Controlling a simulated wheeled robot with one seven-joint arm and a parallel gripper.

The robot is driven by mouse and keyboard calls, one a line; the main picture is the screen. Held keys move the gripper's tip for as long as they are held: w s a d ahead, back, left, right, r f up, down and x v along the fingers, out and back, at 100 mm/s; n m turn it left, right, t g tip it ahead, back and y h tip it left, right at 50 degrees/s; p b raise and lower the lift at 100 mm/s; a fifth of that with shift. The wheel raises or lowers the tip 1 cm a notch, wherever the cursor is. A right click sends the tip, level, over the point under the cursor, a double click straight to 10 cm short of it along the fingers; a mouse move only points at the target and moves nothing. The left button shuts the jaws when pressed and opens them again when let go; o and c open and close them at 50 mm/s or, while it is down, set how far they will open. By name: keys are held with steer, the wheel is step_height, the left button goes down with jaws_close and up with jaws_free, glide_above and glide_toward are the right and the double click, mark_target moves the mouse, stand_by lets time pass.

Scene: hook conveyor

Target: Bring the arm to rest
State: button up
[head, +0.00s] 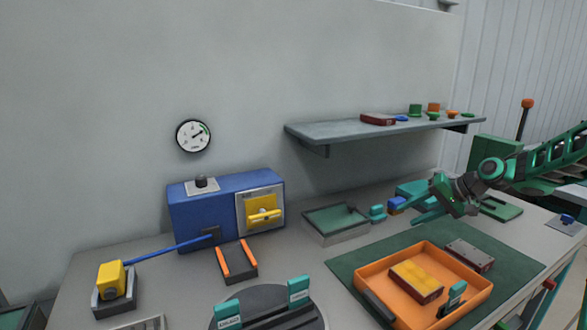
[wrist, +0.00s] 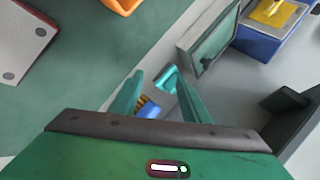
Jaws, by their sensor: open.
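My arm reaches in from the right in the head view. My gripper (head: 408,204) is low over the back of the bench and points left. Its two teal fingers are apart in the wrist view (wrist: 159,84). A blue piece (head: 397,203) shows by the fingers, and in the wrist view (wrist: 149,111) it appears beyond the finger gap, partly hidden by my gripper. A small teal piece (head: 377,213) lies just past the fingertips. I cannot tell whether the fingers touch either piece. Nothing is clearly held.
An orange tray (head: 467,312) on a green mat (head: 352,268) is in front. A wall shelf (head: 345,131) with several small items hangs above. A blue box (head: 200,212) stands further left.

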steer(key=s+d+h, duration=0.1)
steer(key=s, duration=0.1)
steer(key=s+d+r+h, duration=0.1)
steer(key=s+d, duration=0.1)
steer(key=s, duration=0.1)
steer(key=s+d+h, duration=0.1)
steer(key=s, duration=0.1)
steer(key=shift+s+d+r+m+g, duration=0.15)
steer(key=shift+r+m+g, duration=0.1)
steer(key=shift+m+g, duration=0.05)
steer(key=s+h, duration=0.1)
steer(key=s, duration=0.2)
steer(key=s+g, duration=0.1)
steer(key=s, duration=0.3)
steer(key=s+d+r+h, duration=0.1)
steer(key=s, duration=0.2)
steer(key=shift+s+g+h, duration=0.15)
steer(key=shift+g+h, duration=0.15)
steer(key=s+f+g, duration=0.1)
steer(key=s, duration=1.4)
steer(key=s+a+f+m+g+h, duration=0.1)
steer(key=s+g, duration=0.1)
steer(key=s, duration=1.3)
steer(key=shift+a+m, duration=0.25)
steer(key=shift+m, duration=0.05)
steer(key=shift+s, duration=0.15)
